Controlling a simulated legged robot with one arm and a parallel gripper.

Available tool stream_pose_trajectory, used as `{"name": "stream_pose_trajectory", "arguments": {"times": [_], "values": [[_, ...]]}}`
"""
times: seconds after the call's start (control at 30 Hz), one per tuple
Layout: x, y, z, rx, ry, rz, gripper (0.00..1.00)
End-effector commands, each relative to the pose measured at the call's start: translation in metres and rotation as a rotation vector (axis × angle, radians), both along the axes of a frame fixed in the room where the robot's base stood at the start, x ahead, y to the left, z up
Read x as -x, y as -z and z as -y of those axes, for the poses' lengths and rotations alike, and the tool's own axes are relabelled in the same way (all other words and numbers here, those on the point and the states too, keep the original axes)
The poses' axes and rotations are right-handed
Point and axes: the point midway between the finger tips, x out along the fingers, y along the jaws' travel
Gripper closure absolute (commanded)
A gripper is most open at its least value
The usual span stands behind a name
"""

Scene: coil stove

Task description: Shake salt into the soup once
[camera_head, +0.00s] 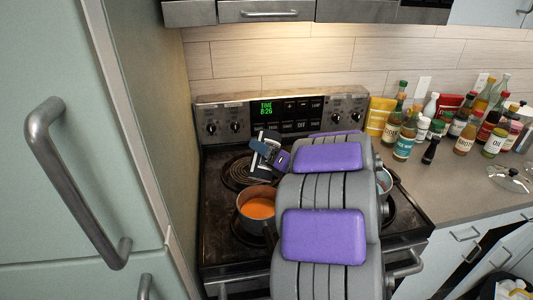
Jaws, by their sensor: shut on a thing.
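A pot of orange soup (258,207) sits on the stove at the front left, partly hidden by my arm. My gripper (262,155) is above the stove, just behind and above the pot. It is shut on a small dark item with white edges, apparently the salt shaker. The item is mostly hidden by the gripper and too small to read. It looks tilted.
The coil stove (218,185) has a bare burner (238,173) at the back left. Another pot (384,181) shows partly at right behind my arm. Several bottles (464,137) crowd the right counter. A fridge handle (75,185) juts out at left.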

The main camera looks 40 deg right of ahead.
Motion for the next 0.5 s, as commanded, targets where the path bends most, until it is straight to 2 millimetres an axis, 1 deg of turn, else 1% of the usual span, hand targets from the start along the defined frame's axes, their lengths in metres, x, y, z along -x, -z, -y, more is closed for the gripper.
{"name": "stream_pose_trajectory", "arguments": {"times": [0.03,0.1,0.5], "values": [[0.0,-0.006,0.0,0.003,0.001,0.004,0.83],[0.0,-0.011,0.0,0.003,0.0,0.004,0.83],[0.0,-0.035,0.0,0.004,-0.001,0.004,0.83]]}}
